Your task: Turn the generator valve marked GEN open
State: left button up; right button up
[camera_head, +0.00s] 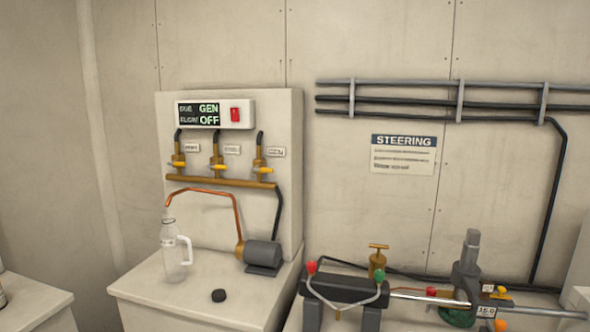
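Three brass valves with yellow handles stand in a row on a brass pipe (220,182) on the pale panel: a left valve (178,161), a middle valve (216,166) and a right valve (259,168). Each handle appears to lie roughly sideways. Small white labels sit beside them: left (191,148), middle (231,149) and right (276,152). Their print is too small to read, so I cannot tell which is marked GEN. The display (197,114) above reads GEN and OFF in its right column. Neither gripper is in view.
A red switch (235,114) is by the display. Steering gear (467,265) fills the lower right.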

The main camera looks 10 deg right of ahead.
aim_at(262, 170)
jog(key=i, duration=0.85)
jog(key=u, duration=0.4)
